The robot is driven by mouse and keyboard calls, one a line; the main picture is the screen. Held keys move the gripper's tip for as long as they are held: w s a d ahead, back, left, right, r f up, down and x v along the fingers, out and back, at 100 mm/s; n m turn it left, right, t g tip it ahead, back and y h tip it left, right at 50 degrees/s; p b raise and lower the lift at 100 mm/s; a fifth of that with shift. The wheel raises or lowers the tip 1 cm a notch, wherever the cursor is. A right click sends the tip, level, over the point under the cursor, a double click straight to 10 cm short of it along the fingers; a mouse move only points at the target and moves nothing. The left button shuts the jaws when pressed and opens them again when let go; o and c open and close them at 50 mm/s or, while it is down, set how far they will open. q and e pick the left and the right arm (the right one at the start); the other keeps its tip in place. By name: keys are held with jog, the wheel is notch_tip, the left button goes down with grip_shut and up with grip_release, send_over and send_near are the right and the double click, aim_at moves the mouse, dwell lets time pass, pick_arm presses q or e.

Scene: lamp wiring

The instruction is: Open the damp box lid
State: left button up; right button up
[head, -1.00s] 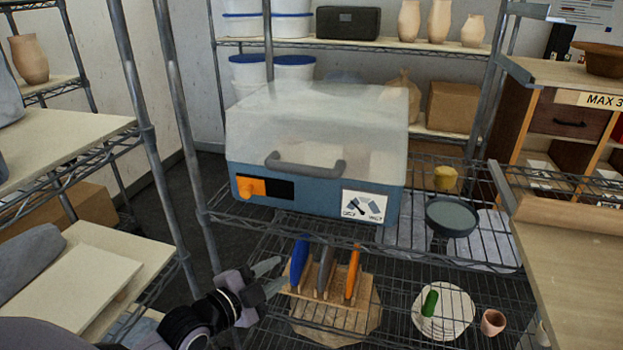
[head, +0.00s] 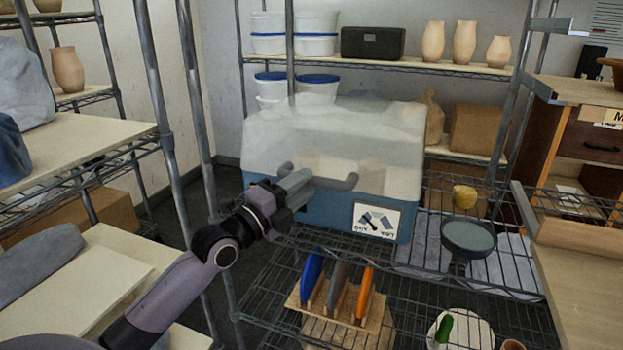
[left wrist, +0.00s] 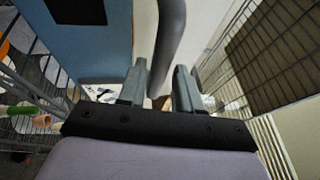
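The damp box has a blue body (head: 330,211) and a frosted, see-through lid (head: 350,128), which is down. A grey bar handle (head: 345,183) runs across the lid's front. My left gripper (head: 301,186) is at the left part of this handle and hides some of it. In the left wrist view, its two fingers (left wrist: 159,87) stand apart. The handle (left wrist: 169,45) shows just beyond and between them; I cannot tell whether they touch it. A dial card (head: 376,220) is on the box front. My right gripper is not in view.
The box stands on a wire shelf (head: 420,255). A grey round dish (head: 468,237) and a yellow sponge-like lump (head: 464,196) are to its right. Below, a wooden rack (head: 345,318) holds blue, grey and orange tools. A shelf post (head: 160,90) stands left of my arm.

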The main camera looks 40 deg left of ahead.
pick_arm(q)
jog(key=shift+x, duration=1.5)
grip_shut()
jog(key=shift+r, duration=0.1)
